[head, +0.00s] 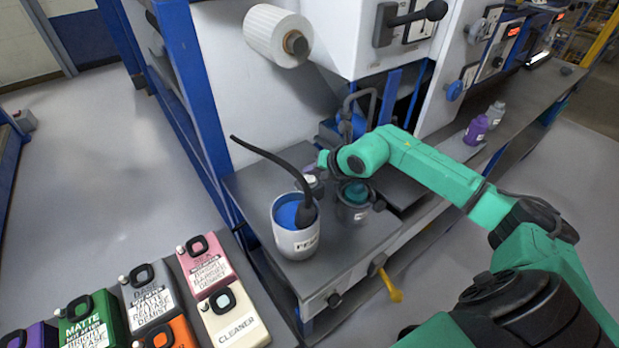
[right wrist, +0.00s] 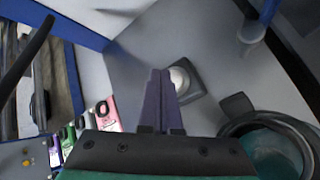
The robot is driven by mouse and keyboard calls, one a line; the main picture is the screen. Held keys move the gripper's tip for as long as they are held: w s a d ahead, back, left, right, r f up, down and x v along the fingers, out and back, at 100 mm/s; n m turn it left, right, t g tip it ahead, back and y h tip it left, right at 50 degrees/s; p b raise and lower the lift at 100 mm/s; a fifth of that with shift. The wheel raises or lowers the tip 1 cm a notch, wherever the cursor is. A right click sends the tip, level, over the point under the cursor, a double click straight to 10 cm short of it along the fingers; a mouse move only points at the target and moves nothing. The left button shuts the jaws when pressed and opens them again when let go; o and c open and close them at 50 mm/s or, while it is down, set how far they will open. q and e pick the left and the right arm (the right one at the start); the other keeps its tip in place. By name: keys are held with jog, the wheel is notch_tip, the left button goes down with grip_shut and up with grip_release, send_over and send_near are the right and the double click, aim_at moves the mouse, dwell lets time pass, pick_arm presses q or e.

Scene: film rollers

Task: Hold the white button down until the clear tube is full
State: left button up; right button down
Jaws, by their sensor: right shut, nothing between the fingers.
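My right gripper (head: 323,163) reaches in from the right over the grey machine shelf. In the right wrist view its purple fingers (right wrist: 160,75) are shut together with nothing between them. The white button (right wrist: 180,80) is a round cap on a grey square base, just right of the fingertips and partly covered by them. In the head view the button (head: 311,181) shows small, just below the gripper. I cannot tell whether the fingers touch or press it. I cannot make out the clear tube in either view. My left gripper is not in view.
A white bucket of blue liquid (head: 296,244) with a black hose stands left of a grey pot with teal contents (head: 353,207). A white roll (head: 277,35) hangs above. Coloured canisters (head: 234,318) stand at lower left. A yellow handle (head: 389,285) sticks out below the shelf.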

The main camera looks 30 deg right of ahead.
dwell(0.8)
jog(key=shift+f+b, duration=0.4)
jog(key=shift+b, duration=0.1)
jog(key=shift+f+b, duration=0.25)
jog(key=shift+b, duration=0.05)
